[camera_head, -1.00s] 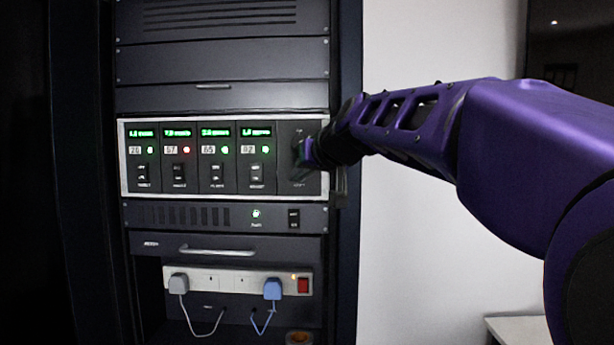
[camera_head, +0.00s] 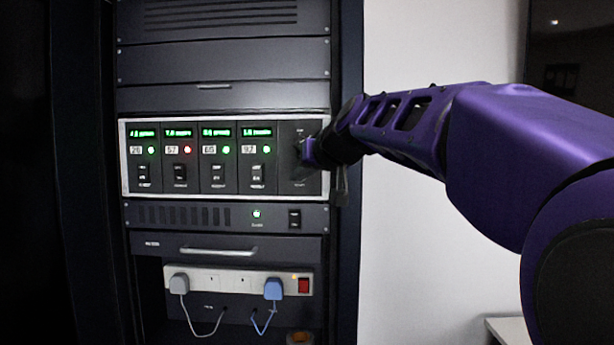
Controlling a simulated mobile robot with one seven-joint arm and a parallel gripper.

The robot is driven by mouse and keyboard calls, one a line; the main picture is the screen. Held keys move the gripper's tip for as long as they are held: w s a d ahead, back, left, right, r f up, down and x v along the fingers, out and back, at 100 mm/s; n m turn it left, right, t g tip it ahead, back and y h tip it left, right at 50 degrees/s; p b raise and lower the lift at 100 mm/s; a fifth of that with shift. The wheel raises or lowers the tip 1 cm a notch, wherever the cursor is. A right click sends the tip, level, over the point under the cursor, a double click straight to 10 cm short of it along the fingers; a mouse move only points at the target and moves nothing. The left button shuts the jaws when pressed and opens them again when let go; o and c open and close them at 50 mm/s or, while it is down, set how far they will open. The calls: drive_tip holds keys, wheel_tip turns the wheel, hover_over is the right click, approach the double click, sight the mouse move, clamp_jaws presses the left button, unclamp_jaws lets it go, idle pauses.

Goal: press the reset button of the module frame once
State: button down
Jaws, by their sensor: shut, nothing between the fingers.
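The module frame (camera_head: 221,197) is a light-edged panel in the dark rack. It holds several modules, each with a green display, a lamp and a rocker switch. The second module's lamp (camera_head: 187,150) is red; the other lamps are green. A plain module (camera_head: 297,131) fills the right end. My gripper (camera_head: 302,150) is in front of this right-end module, small and dark. Its fingers look shut and empty. The reset button cannot be made out; the gripper covers the middle of that module. I cannot tell whether the fingertips touch the panel.
Below the frame is a unit with a green lamp (camera_head: 256,213) and a switch (camera_head: 294,219). A drawer handle (camera_head: 218,251) sticks out lower. A power strip (camera_head: 228,283) holds two plugs and a red switch. A white wall (camera_head: 430,240) is to the right.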

drive_tip(key=shift+w, duration=0.35)
idle(0.6)
drive_tip(key=shift+s+d+b, duration=0.2)
drive_tip(key=shift+s+b, duration=0.15)
drive_tip(key=shift+s, duration=0.35)
drive_tip(key=shift+a, duration=0.1)
drive_tip(key=shift+s+a+r+b, duration=0.1)
drive_tip(key=shift+s+b, duration=0.6)
drive_tip(key=shift+s, duration=1.95)
